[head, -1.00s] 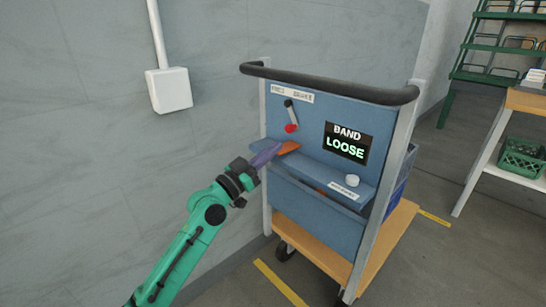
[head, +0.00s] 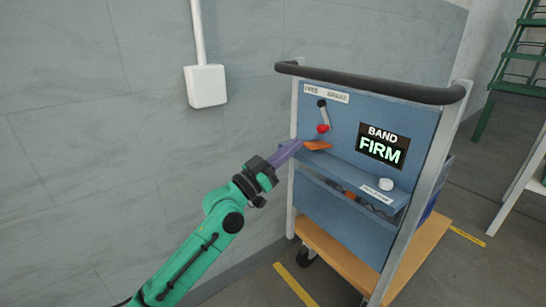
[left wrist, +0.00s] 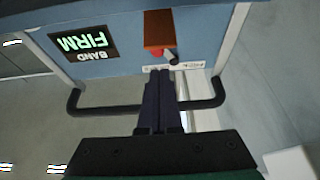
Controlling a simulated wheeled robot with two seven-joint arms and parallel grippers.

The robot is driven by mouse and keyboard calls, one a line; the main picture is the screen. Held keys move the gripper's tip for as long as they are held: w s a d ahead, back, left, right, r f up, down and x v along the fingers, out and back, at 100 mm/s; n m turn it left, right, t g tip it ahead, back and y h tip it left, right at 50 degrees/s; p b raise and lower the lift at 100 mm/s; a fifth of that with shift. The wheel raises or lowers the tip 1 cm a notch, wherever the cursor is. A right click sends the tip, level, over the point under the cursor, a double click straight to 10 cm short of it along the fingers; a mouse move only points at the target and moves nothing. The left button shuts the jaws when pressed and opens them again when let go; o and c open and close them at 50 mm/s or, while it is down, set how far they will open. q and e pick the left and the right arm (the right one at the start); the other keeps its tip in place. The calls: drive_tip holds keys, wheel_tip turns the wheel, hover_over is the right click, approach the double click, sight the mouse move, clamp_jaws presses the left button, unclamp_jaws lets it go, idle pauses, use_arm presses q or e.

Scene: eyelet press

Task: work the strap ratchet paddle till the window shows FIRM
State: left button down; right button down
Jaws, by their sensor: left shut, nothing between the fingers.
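The display window (head: 383,147) on the blue cart panel reads BAND FIRM in green and white; it also shows upside down in the left wrist view (left wrist: 83,43). The orange paddle (head: 317,145) sticks out from the panel's left part, and in the left wrist view (left wrist: 158,30) it is just beyond my fingertips. My left gripper (head: 298,145) is shut and empty, its purple fingers at the paddle's left end. I cannot tell whether they touch it. My right gripper is not in view.
A red-knobbed lever (head: 323,128) is above the paddle. A white round button (head: 386,184) sits on the cart's shelf. A black handlebar (head: 370,83) runs across the cart's top. A grey wall with a white box (head: 206,86) stands at left.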

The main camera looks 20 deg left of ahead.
use_arm(q)
drive_tip(key=b+v, duration=0.1)
drive_tip(key=v, duration=0.5)
drive_tip(key=shift+s+a+f, duration=0.1)
drive_tip(key=shift+f, duration=0.05)
idle(0.3)
